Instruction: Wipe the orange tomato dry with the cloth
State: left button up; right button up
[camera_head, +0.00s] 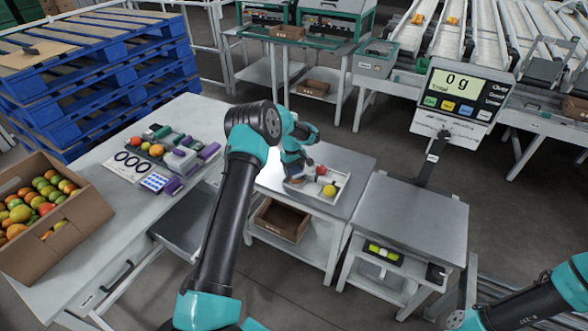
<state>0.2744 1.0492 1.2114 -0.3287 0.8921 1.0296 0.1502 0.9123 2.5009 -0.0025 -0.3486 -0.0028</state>
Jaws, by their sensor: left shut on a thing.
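My left gripper (297,172) is low over the left side of a shallow white tray (340,198) on the small middle table. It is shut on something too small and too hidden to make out. In the tray, just right of the gripper, are a red tomato (321,170) and a yellow-orange tomato (329,190). An orange tomato (156,150) sits beside a white card with rings on the left bench, with a redder one (136,142) close by. I cannot make out the cloth for certain. My right arm enters at the lower right; its gripper is out of view.
A cardboard box (75,235) of mixed tomatoes stands on the left bench (115,265). A scale with a bare steel plate (415,215) and a display (459,90) reading 0 g is at right. An empty brown box (283,219) is under the middle table.

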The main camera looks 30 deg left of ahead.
pick_arm(q)
jog(key=shift+d, duration=0.1)
jog(key=shift+s+d+f, duration=0.1)
jog(key=shift+s+d, duration=0.25)
jog(key=shift+d, duration=0.2)
jog(key=shift+s+d+f, duration=0.1)
jog(key=shift+s+d, duration=0.25)
jog(key=shift+d, duration=0.2)
jog(key=shift+a, duration=0.15)
jog(key=shift+w+a, duration=0.4)
jog(key=shift+a, duration=0.2)
jog(key=shift+w+a, duration=0.25)
jog(key=shift+a, duration=0.15)
jog(key=shift+r, duration=0.15)
jog(key=shift+d, duration=0.15)
